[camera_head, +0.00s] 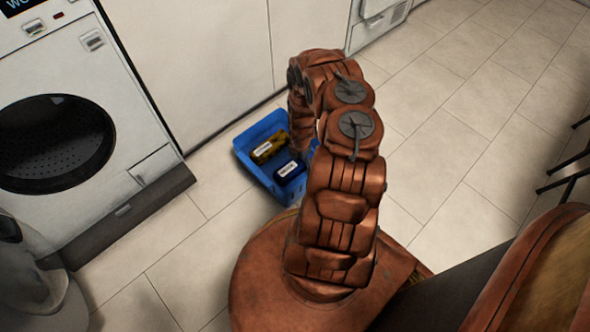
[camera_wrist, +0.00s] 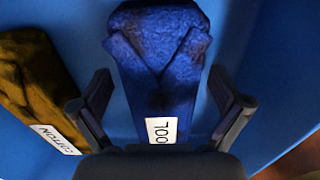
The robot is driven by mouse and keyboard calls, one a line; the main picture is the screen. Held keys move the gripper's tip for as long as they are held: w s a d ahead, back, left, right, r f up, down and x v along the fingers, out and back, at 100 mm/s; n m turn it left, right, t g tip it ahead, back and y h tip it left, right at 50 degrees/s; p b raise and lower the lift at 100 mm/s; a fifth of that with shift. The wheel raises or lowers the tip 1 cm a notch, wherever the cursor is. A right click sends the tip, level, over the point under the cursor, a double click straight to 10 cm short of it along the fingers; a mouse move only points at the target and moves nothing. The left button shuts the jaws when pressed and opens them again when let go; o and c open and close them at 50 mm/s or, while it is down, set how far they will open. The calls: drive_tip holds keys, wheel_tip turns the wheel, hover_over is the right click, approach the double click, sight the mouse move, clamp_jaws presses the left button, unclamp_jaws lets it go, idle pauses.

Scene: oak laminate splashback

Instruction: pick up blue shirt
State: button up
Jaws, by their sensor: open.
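The blue shirt (camera_head: 290,170) is a folded dark blue bundle with a white label, lying in a blue basket (camera_head: 242,152) on the floor. In the wrist view the blue shirt (camera_wrist: 160,62) shows a collar-like fold at the far end, and its label is partly hidden by my gripper. My gripper (camera_wrist: 165,90) is open, with one finger on each side of the shirt; I cannot tell whether they touch it. In the head view my arm hides the gripper and part of the basket.
A yellow-brown folded bundle (camera_head: 268,148) lies beside the shirt in the basket; its label reads "COTTON" in the wrist view (camera_wrist: 38,85). A white washing machine (camera_head: 120,75) stands at the left. White cabinet fronts (camera_head: 205,55) are behind the basket.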

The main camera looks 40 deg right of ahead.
drive_tip(key=shift+f, duration=0.1)
drive_tip(key=c, duration=1.4)
drive_tip(key=shift+o, duration=0.2)
